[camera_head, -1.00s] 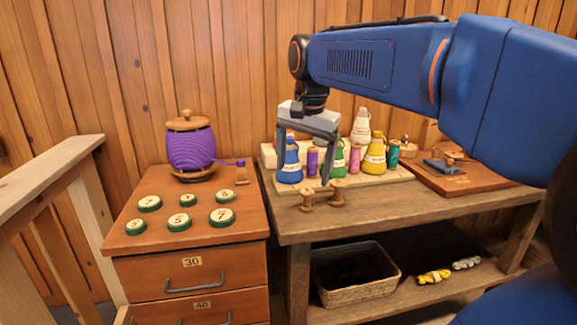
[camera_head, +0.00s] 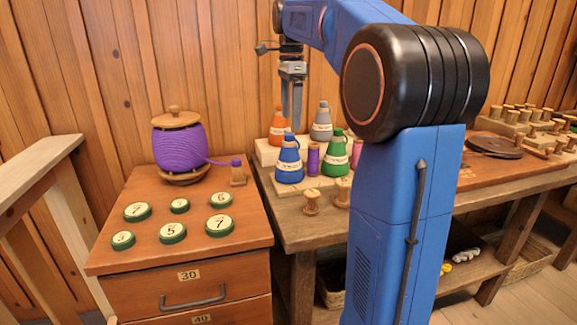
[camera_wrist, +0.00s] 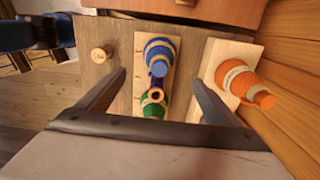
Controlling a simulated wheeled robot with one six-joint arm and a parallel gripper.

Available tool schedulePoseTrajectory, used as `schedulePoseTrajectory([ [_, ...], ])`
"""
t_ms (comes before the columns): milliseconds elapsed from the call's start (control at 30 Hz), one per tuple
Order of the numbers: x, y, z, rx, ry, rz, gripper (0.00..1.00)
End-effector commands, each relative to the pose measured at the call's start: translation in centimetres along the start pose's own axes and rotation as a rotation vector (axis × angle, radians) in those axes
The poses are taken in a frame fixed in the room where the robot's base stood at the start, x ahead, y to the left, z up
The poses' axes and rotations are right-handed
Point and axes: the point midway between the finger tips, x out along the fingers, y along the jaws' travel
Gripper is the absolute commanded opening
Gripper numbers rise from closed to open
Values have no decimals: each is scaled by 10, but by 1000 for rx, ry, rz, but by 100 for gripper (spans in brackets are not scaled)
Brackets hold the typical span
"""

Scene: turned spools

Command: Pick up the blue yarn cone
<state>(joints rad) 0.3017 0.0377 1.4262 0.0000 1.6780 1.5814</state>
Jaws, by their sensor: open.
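The blue yarn cone (camera_head: 289,160) stands upright on the front light wooden board (camera_head: 262,174), with a pale label band round it. It also shows in the wrist view (camera_wrist: 160,58), between and beyond my open fingers. My gripper (camera_head: 292,122) points down above the cones, apart from the blue one, with nothing held. In the wrist view my gripper (camera_wrist: 160,92) has its two fingers wide apart. A green cone (camera_wrist: 153,104) and a purple spool (camera_wrist: 156,84) also lie between the fingers in that view.
An orange cone (camera_head: 278,124) and a grey cone (camera_head: 321,122) stand on the raised board behind. The purple spool (camera_head: 313,160) and green cone (camera_head: 336,154) are close right of the blue cone. Small wooden spools (camera_head: 311,201) stand in front. My arm hides the table's middle.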

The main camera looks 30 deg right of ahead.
Motion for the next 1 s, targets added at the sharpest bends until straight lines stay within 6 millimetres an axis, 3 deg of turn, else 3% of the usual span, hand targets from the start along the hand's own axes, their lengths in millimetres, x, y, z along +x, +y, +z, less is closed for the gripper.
schedulePoseTrajectory([
  [400, 72, 1, 0, -2, 0, 1, 86],
  [733, 95, 1, 1, -2, 0, 1, 86],
  [1000, 130, 1, 4, -2, 0, 1, 86],
])
